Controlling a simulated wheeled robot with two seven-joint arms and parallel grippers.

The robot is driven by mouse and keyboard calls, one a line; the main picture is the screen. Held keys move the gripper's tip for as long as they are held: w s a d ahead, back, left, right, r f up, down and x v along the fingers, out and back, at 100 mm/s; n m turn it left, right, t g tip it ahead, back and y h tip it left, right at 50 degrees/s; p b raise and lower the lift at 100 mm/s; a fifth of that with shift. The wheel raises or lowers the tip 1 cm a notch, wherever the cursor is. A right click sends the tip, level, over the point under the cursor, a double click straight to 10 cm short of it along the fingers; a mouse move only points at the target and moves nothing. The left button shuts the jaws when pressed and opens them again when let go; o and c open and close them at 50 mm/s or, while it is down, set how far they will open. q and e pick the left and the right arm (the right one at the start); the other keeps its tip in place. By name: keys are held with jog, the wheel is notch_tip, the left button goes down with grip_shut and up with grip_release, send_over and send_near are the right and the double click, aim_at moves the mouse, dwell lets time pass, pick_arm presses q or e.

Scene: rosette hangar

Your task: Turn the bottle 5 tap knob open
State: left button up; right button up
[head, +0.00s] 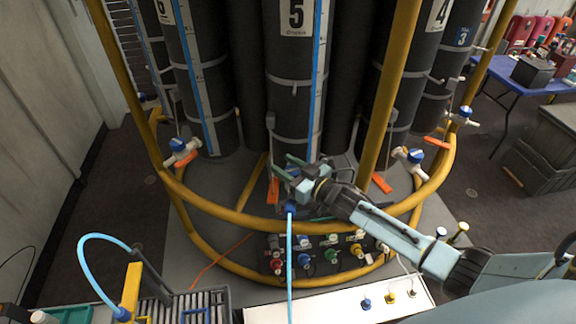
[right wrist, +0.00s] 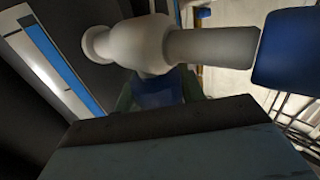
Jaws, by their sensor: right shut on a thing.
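Bottle 5 (head: 283,105) is the tall dark cylinder in the middle of the head view, with a white "5" label near its top. My right gripper (head: 285,172) reaches in from the right to the tap at its lower front and is shut on the blue tap knob. In the right wrist view the knob (right wrist: 158,90) shows between the jaws, partly hidden by my gripper. The white tap body (right wrist: 140,45) lies just beyond it, with a grey spout running right to a blue fitting (right wrist: 285,60). My left gripper is not in view.
A yellow ring rail (head: 240,217) curves around the bottles, with upright yellow posts. A light-blue hose (head: 289,260) hangs down from a blue fitting below the tap. A panel of coloured valves (head: 305,258) stands low in front. Neighbouring bottles have similar blue-knobbed taps (head: 178,145).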

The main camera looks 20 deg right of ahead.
jog(key=shift+a+n+g+y+b, duration=0.1)
jog(key=shift+n+g+y+b, duration=0.65)
jog(key=shift+n+y, duration=0.55)
jog(key=shift+s+g+y, duration=0.1)
jog(key=shift+g+y, duration=0.15)
jog(key=shift+y, duration=0.25)
jog(key=o, duration=1)
jog(key=b+v, duration=0.1)
jog(key=v, duration=1.2)
jog(key=shift+s, duration=0.15)
